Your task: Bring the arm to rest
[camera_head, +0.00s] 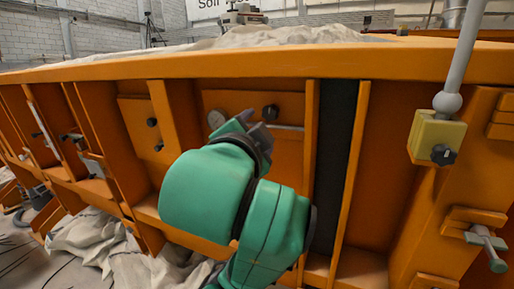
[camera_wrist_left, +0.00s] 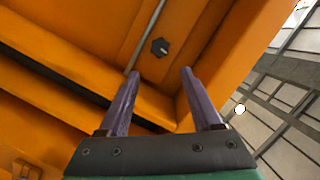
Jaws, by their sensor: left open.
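My left arm (camera_head: 210,190), green with dark joints, reaches up in front of the orange sandbed wall in the head view. Its left gripper (camera_head: 254,124) is small and partly hidden behind the wrist there. In the left wrist view the left gripper (camera_wrist_left: 160,73) is open, its two purple fingers apart with nothing between them. A dark hexagonal knob (camera_wrist_left: 159,47) on an orange panel shows just beyond the fingertips. I cannot tell whether the fingers touch the panel. My right gripper is not in view.
The orange sandbed (camera_head: 300,62) spans the view, with ribs and recesses. A yellow block (camera_head: 436,136) on a grey rod hangs at the right, above a protruding clamp handle (camera_head: 487,246). Pale crumpled cloth (camera_head: 95,238) lies at the lower left.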

